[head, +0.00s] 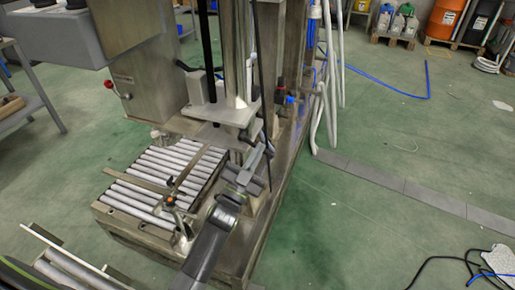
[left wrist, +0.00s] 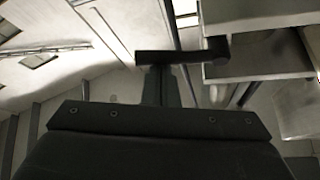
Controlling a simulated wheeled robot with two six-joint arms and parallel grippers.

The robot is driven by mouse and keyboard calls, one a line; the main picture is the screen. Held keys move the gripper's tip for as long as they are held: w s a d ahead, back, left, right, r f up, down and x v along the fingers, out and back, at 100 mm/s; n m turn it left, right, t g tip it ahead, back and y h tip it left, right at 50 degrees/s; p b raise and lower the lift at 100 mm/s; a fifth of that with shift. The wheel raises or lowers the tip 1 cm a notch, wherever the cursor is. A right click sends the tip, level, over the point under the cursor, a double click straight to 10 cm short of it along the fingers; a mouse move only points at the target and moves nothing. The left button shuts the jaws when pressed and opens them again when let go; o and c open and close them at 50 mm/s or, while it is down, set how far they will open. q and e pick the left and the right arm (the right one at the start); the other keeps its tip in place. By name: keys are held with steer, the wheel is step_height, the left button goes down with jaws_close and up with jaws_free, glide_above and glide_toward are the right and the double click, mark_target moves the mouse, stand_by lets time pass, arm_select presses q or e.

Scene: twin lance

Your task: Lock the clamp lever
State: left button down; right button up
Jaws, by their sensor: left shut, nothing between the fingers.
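My left gripper (head: 256,160) is shut and empty. It reaches up from the bottom of the head view, beside the machine's column and right of the roller conveyor. In the left wrist view, its shut fingers (left wrist: 160,88) stand at the middle. A dark bar with a rounded end (left wrist: 185,56) lies across just beyond the fingertips; it may be the clamp lever, and I cannot tell if they touch. In the head view, I cannot pick out the lever for certain near the gripper. My right gripper is not in view.
A roller conveyor (head: 140,190) with a guide rail and an orange-topped clamp knob (head: 170,201) lies left of my arm. The steel machine column (head: 237,60) stands behind. White hoses (head: 324,100) hang at its right. The green floor on the right is mostly clear.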

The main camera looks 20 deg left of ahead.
arm_select(q)
steer(key=a+f+m+g+h+p, duration=0.1)
steer(key=m+g+p, duration=0.1)
steer(key=m, duration=0.2)
steer(key=a+f+m+g+h+p, duration=0.1)
steer(key=m+g+h+p, duration=0.1)
steer(key=m, duration=0.3)
steer(key=a+f+m+g+h+p, duration=0.1)
steer(key=f+m+g+p, duration=0.1)
steer(key=m+p, duration=0.2)
steer(key=shift+a+f+m+g+h, duration=0.1)
steer(key=shift+a+m+g+h, duration=0.25)
steer(key=shift+m, duration=0.35)
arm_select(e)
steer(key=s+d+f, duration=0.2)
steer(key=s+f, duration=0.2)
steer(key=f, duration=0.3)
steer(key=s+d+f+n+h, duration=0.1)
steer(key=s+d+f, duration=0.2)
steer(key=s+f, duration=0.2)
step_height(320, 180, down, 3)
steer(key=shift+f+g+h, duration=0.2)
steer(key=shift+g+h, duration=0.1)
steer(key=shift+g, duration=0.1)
arm_select(q)
steer(key=shift+f, duration=0.1)
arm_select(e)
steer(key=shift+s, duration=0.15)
